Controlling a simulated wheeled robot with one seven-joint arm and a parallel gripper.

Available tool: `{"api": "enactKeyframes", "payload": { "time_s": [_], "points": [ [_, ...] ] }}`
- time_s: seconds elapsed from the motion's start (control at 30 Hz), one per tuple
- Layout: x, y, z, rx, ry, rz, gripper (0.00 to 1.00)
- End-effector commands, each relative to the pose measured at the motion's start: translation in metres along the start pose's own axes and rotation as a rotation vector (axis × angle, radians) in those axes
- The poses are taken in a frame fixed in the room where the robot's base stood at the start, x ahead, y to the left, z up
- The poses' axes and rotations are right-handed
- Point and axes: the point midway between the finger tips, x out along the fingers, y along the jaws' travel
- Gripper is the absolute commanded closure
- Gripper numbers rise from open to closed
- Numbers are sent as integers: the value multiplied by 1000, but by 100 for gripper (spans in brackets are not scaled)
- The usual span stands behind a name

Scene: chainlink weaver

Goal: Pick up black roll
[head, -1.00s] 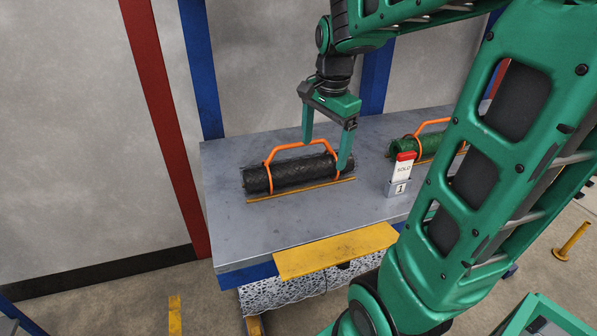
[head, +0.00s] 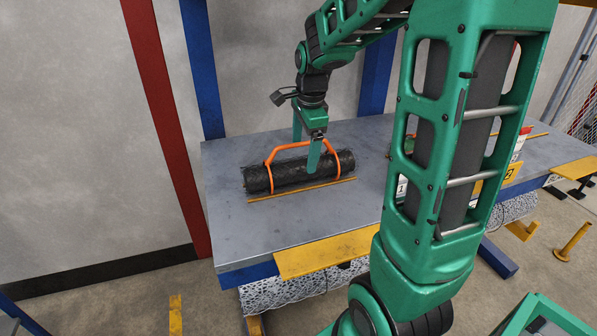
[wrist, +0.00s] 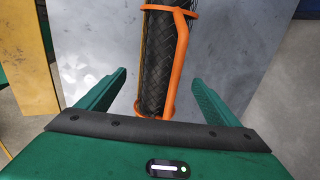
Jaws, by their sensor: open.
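The black roll (head: 286,177) lies on its side on the grey table, inside an orange carrying frame (head: 300,146) with a handle along its top. My gripper (head: 306,156) is open above the right part of the roll, its two green fingers pointing down, one on the far side and one on the near side. In the wrist view the black roll (wrist: 155,60) and the orange frame (wrist: 182,55) run up the middle between the open fingers (wrist: 155,85). The fingers appear apart from the roll and the handle.
The grey table (head: 228,225) has free room left of the roll and in front of it. A yellow strip (head: 300,190) lies along the roll's near side. A yellow plate (head: 325,252) is on the table's front edge. My arm hides much of the right side.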

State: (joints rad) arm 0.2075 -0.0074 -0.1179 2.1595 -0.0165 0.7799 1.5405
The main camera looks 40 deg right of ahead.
Motion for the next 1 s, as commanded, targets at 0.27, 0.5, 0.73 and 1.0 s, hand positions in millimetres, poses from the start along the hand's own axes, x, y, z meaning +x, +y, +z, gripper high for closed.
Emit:
{"api": "enactKeyframes", "payload": {
  "time_s": [0.27,0.5,0.73,1.0],
  "points": [
    [37,-2,0,0,0,4,15],
    [42,-2,0,-1,0,1,15],
    [42,-2,0,-1,0,1,51],
    [41,-4,0,-1,0,-2,89]
  ]
}}
